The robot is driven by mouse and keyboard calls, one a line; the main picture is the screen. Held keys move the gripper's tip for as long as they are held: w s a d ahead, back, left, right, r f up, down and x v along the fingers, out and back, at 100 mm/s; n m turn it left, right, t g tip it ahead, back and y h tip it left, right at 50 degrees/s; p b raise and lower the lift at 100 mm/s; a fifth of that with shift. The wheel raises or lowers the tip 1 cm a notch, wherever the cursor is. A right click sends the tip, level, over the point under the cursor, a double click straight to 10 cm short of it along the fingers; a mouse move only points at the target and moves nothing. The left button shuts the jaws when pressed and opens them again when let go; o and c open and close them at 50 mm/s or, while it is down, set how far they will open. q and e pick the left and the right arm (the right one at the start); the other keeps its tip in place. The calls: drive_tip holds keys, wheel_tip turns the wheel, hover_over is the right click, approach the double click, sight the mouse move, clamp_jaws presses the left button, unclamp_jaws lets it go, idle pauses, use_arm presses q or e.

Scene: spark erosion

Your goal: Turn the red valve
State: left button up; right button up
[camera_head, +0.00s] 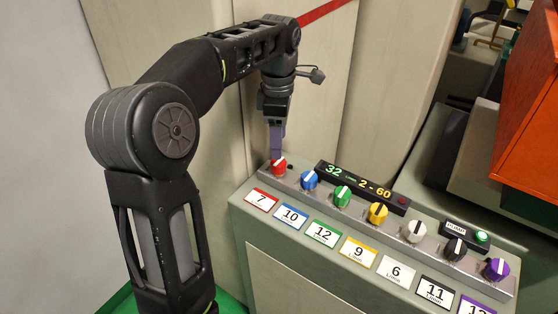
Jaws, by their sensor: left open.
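The red valve (278,167) is a small round knob with a white pointer mark at the left end of a row of coloured knobs on the sloped panel. My left gripper (277,152) points down right above the red valve, its fingertips at or very close to the knob's top. Whether they touch it cannot be told. The gripper is open, though the gap between its fingers is hard to see from this side. The label below the red valve reads 7. My right gripper is not in view.
Blue (309,179), green (342,195), yellow (377,212), white (414,231), black (455,249) and purple (496,269) knobs continue to the right. A display (358,187) reading 32 and 2-60 stands behind them. An orange box (530,110) is at the right.

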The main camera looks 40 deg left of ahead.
sight(278, 162)
use_arm(q)
wheel_tip(278, 162, down, 3)
drive_tip(key=shift+r+b, duration=0.15)
drive_tip(key=shift+b, duration=0.7)
wheel_tip(278, 162, down, 3)
drive_tip(key=shift+f, duration=0.65)
drive_tip(key=shift+c, duration=0.2)
clamp_jaws()
